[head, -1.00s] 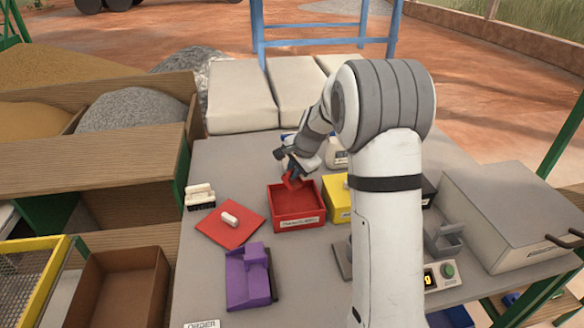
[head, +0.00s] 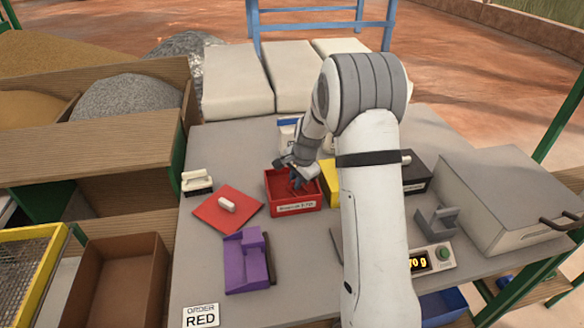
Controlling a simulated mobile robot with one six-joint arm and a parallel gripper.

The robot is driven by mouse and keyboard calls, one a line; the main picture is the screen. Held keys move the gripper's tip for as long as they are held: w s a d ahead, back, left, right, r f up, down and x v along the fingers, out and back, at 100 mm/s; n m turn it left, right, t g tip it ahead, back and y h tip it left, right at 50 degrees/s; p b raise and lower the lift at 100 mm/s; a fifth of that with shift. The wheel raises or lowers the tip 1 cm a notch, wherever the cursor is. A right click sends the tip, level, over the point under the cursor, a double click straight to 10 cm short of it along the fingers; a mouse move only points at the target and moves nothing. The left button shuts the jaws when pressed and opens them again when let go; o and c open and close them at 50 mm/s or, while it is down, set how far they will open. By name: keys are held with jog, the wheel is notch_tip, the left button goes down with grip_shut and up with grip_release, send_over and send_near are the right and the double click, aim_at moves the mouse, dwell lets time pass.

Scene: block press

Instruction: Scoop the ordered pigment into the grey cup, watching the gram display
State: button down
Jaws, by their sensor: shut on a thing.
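The order card (head: 201,317) at the front left reads RED. An open red bin (head: 297,208) holds red pigment and stands left of my arm. I cannot make out the grey cup; my arm hides the area left of the display.
A red lid (head: 227,209), a cream-handled brush (head: 196,182) and a purple block-like object (head: 247,260) lie left of the bin. A yellow bin (head: 328,176) and a black bin (head: 416,174) stand to the right. A grey bracket (head: 438,223) and a big grey box (head: 515,195) are further right.

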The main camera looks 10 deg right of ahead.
jog(key=shift+w+a+r+g+h+p, duration=0.15)
jog(key=shift+w+r+g+h+p, duration=0.25)
jog(key=shift+p, duration=1.6)
jog(key=g+p, duration=0.1)
jog(key=p, duration=0.1)
jog(key=w+g+h+p, duration=0.1)
jog(key=p, duration=0.1)
jog(key=shift+a+f, duration=0.15)
jog(key=shift+a, duration=0.2)
jog(key=shift+w+r, duration=0.1)
jog(key=shift+r, duration=0.2)
notch_tip(320, 180, up, 13)
jog(key=w+p, duration=0.1)
jog(key=p, duration=0.4)
jog(key=shift+w+a+r+p, duration=0.2)
jog(key=shift+a+p, duration=0.1)
jog(key=shift+a, duration=0.15)
jog(key=shift+f, duration=0.1)
